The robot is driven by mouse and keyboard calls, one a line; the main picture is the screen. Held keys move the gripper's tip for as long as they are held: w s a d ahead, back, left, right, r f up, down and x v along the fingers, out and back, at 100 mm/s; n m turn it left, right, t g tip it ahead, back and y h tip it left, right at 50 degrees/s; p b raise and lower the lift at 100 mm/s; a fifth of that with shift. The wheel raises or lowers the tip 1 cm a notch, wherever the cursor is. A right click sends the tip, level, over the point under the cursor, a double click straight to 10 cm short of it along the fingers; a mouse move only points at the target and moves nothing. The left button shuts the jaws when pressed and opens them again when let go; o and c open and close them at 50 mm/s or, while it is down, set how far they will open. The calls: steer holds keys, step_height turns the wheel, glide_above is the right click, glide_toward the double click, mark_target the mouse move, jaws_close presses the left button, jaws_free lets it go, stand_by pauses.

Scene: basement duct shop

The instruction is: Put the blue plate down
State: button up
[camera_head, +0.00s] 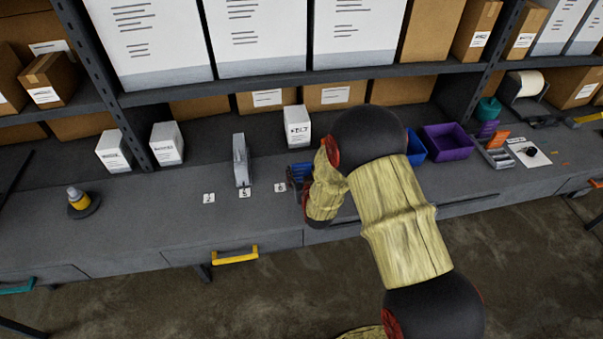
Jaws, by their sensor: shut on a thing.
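My gripper (295,181) shows only as a small dark part at the left side of my arm's wrist, low over the workbench. It is shut on a small blue piece, the blue plate (300,168), which shows just above it. Most of the plate and the fingers are hidden by my arm. The plate is close to the numbered tags on the bench, right of the tag (280,188). I cannot tell whether the plate touches the bench.
A grey upright metal piece (241,160) stands left of my gripper, behind a tag (245,192); another tag (208,198) lies further left. A white box (297,126) stands behind. Blue (416,148) and purple (447,141) bins sit right. The bench's left front (140,230) is clear.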

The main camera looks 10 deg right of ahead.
steer(key=shift+r, duration=0.1)
steer(key=shift+f, duration=0.2)
steer(key=o, duration=1.1)
steer(key=shift+r, duration=0.1)
